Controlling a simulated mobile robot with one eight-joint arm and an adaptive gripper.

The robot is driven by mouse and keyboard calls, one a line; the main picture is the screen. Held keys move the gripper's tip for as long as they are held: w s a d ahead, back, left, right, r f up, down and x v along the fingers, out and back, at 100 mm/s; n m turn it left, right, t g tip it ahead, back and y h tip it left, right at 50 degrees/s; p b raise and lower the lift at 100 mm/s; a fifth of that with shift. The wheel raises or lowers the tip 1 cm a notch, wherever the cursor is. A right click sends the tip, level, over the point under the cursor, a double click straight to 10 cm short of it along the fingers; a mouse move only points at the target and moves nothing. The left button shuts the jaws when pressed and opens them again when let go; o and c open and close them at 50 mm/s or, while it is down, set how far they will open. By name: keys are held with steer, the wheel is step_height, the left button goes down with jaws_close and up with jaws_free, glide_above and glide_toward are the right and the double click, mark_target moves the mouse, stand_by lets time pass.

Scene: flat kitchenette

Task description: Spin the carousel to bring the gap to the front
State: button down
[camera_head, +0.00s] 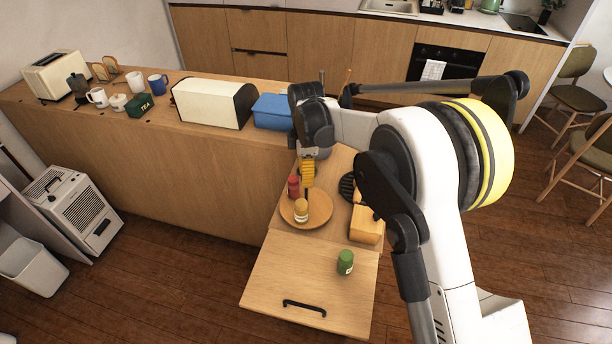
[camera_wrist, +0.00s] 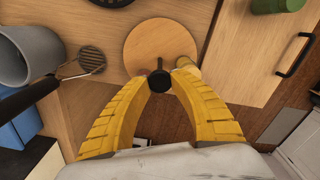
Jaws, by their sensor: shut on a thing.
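The carousel is a round wooden turntable (camera_head: 322,213) on the side counter; it also shows in the wrist view (camera_wrist: 160,40). A red bottle (camera_head: 293,186) stands at its back left. A pale yellow jar with a white label (camera_head: 301,211) stands at its front left and shows partly beside my fingertip in the wrist view (camera_wrist: 188,65). The rest of its top is bare, mostly on the right. My gripper (camera_head: 307,182) is over the left part, its yellow fingers closed on a black knob-topped peg (camera_wrist: 160,79). The peg's base is hidden.
A green jar (camera_head: 345,262) stands on the pull-out board (camera_head: 300,283) in front. A bread loaf (camera_head: 366,226) is right of the carousel. A blue box (camera_head: 272,111) and white bread bin (camera_head: 212,103) stand behind left. A grey container (camera_wrist: 25,55) shows in the wrist view.

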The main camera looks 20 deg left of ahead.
steer(key=shift+m, duration=0.3)
steer(key=shift+m+b, duration=0.65)
steer(key=shift+m, duration=2.05)
steer(key=c, duration=1.1)
jaws_free()
steer(key=shift+r, duration=0.1)
step_height(320, 180, up, 12)
steer(key=shift+f, duration=0.1)
